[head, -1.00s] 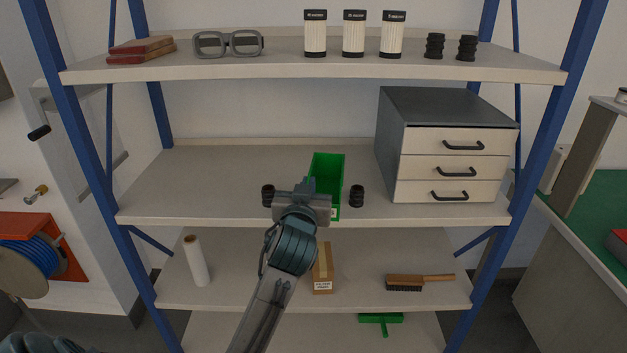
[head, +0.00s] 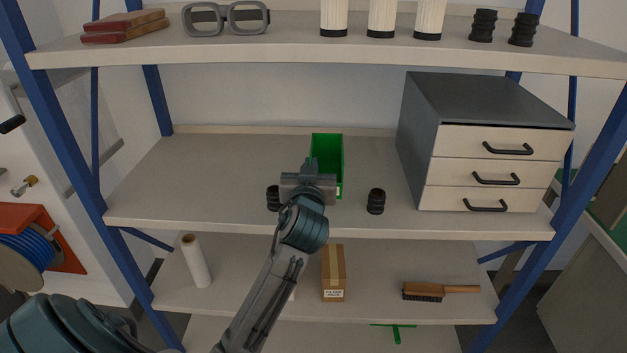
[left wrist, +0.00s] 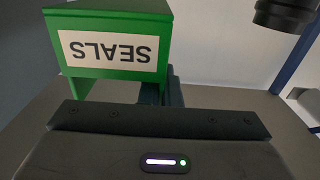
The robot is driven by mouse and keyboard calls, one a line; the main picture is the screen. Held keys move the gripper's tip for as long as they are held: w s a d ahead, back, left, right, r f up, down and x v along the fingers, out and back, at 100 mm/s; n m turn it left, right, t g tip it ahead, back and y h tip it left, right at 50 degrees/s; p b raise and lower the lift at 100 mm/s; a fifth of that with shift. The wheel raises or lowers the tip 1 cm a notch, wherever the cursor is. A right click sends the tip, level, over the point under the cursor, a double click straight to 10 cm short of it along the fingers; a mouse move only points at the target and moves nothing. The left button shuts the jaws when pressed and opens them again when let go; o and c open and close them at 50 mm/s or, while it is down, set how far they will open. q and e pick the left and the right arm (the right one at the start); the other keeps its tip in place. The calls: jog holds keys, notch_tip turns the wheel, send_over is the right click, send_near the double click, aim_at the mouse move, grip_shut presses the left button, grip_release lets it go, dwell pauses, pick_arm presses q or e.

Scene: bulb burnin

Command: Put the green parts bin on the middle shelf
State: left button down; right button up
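The green parts bin (head: 327,152) is over the middle shelf (head: 200,185), set back from its front edge, between two black ribbed pieces. I cannot tell whether its base touches the shelf. In the left wrist view the bin (left wrist: 110,75) fills the upper left, and its white SEALS label appears upside down. My left gripper (head: 308,180) is in front of the bin. Its dark fingers (left wrist: 163,88) show at the bin's side wall and appear shut on it, with the tips partly hidden. My right gripper is not in view.
Black ribbed pieces stand left (head: 272,198) and right (head: 376,202) of the bin. A grey drawer cabinet (head: 430,135) fills the shelf's right end. The shelf's left part is clear. The upper shelf (head: 330,62) overhangs.

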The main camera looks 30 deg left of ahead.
pick_arm(q)
jog(key=f, duration=0.4)
jog(key=shift+w+a+f, duration=0.1)
jog(key=shift+w+a, duration=0.05)
jog(key=shift+w, duration=0.05)
jog(key=shift+f, duration=0.25)
jog(key=shift+f, duration=0.1)
jog(key=c, duration=1.6)
grip_release()
jog(key=shift+c, duration=0.2)
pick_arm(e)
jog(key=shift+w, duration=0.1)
pick_arm(q)
jog(key=shift+s, duration=0.1)
